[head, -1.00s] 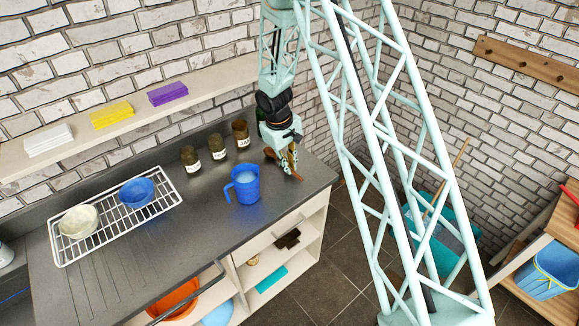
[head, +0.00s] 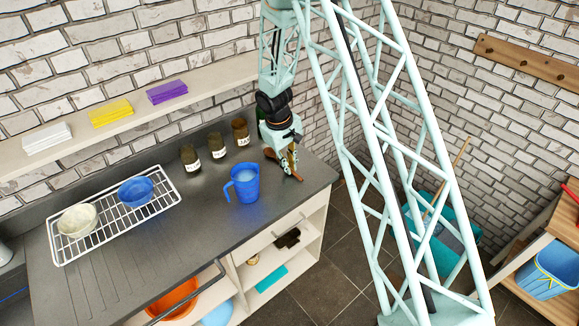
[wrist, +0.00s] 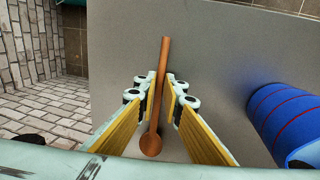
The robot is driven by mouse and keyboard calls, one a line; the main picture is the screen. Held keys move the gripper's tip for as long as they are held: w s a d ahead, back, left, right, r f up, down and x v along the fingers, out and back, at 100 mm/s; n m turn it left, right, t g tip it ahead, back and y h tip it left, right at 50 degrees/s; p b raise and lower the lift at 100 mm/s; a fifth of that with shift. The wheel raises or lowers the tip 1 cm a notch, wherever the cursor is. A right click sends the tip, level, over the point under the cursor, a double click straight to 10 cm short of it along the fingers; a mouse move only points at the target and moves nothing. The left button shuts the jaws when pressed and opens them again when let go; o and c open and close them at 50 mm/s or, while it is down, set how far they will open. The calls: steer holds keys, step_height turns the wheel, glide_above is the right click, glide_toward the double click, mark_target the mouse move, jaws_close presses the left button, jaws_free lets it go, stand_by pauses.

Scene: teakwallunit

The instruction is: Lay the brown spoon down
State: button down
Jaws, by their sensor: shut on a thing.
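The brown spoon (wrist: 164,58) is between the two fingers of my gripper (wrist: 161,80) in the wrist view. Its handle points away past the fingertips and its round bowl lies back between the finger pads. My gripper is shut on it. In the head view my gripper (head: 289,170) is low over the right end of the dark counter (head: 215,221), right of the blue pitcher. Part of the spoon shows beside the fingers there. I cannot tell whether the spoon touches the counter.
A blue pitcher (head: 245,184) stands left of my gripper, and it also shows in the wrist view (wrist: 283,120). Several brown jars (head: 217,147) line the back. A wire rack (head: 107,222) with two bowls sits at the left. The counter's right edge is close.

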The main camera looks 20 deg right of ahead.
steer(key=shift+f, duration=0.15)
steer(key=c, duration=2.7)
jaws_free()
steer(key=r, duration=0.4)
steer(key=a+r, duration=0.1)
steer(key=r, duration=0.3)
steer(key=s+a+r, duration=0.1)
steer(key=r, duration=0.2)
steer(key=shift+r, duration=0.4)
